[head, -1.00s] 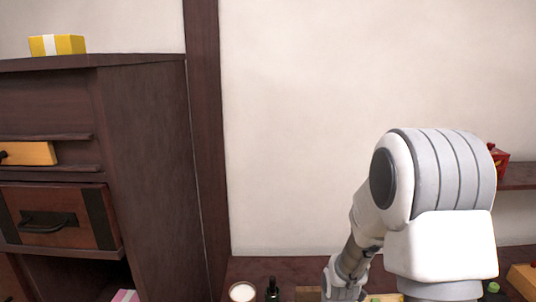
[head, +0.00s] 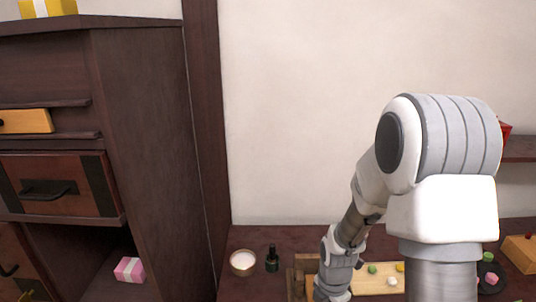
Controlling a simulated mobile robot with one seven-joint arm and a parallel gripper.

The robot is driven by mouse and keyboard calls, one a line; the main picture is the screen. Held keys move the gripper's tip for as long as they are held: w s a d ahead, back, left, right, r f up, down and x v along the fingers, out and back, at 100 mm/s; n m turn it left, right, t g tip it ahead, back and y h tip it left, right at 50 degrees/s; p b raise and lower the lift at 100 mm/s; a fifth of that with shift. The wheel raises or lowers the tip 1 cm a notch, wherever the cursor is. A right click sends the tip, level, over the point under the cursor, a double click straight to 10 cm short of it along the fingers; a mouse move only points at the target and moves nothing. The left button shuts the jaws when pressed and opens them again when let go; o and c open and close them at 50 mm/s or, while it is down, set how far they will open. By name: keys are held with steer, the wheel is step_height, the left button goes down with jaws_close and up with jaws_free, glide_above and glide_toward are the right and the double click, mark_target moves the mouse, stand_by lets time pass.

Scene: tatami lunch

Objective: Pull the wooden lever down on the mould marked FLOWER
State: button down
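No FLOWER marking and no lever can be made out in the head view. A brown wooden block-like piece (head: 305,264) stands on the dark table just left of my arm's lower end; my arm partly covers it and the bottom edge cuts it off. I cannot tell whether it is a mould. My arm reaches down to the bottom edge of the picture. My gripper itself is not visible, so its distance to the wooden piece cannot be seen.
On the dark table (head: 240,290) are a white-filled bowl (head: 242,262), a dark bottle (head: 272,259), a pale board (head: 375,286) with small sweets, and a dark plate (head: 492,268). A wooden box (head: 522,250) is at right. A dark cabinet (head: 150,140) with drawers stands at left.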

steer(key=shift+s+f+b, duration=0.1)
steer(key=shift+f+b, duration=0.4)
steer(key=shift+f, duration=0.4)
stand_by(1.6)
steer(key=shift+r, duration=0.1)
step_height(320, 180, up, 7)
steer(key=p, duration=0.6)
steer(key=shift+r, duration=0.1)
